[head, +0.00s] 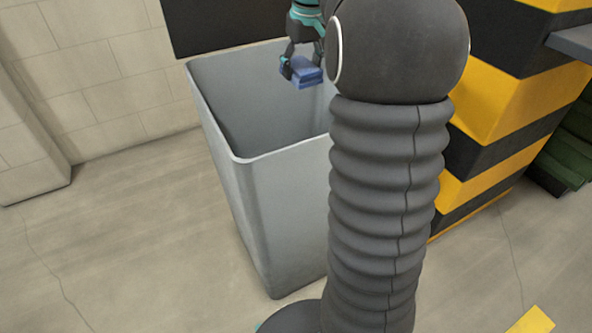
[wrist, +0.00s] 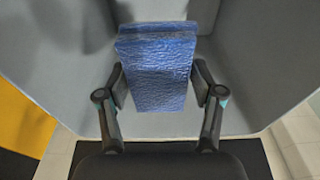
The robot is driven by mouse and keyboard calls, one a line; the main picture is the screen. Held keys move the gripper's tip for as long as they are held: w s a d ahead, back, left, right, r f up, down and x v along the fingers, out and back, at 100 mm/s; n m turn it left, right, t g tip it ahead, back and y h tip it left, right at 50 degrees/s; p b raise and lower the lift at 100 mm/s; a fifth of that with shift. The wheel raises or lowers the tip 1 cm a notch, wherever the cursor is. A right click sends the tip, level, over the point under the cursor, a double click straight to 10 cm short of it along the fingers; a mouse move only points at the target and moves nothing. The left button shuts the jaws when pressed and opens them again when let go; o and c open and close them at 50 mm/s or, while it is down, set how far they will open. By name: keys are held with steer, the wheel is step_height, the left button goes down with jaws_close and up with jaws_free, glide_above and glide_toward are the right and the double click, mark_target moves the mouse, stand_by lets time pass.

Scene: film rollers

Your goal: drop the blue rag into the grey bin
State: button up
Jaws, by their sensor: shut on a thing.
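The blue rag (head: 299,73) is a small folded block and hangs over the open mouth of the grey bin (head: 262,210). My gripper (head: 302,66) is shut on the rag, with one finger on each side of it. In the wrist view the rag (wrist: 160,75) sits between the two fingertips of my gripper (wrist: 161,88), and the bin's grey inner walls (wrist: 65,60) surround it. The rag looks apart from the bin walls. The bin floor is mostly hidden, and my arm covers the bin's right side in the head view.
A yellow and black striped block (head: 520,100) stands right of the bin. A pale block wall (head: 110,80) and a dark panel (head: 225,25) are behind. The concrete floor (head: 130,240) left of the bin is clear.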

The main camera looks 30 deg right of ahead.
steer(key=o, duration=1.2)
steer(key=shift+r, duration=0.1)
steer(key=r, duration=0.4)
steer(key=s+r, duration=0.1)
steer(key=r, duration=0.6)
steer(key=shift+s+r, duration=0.4)
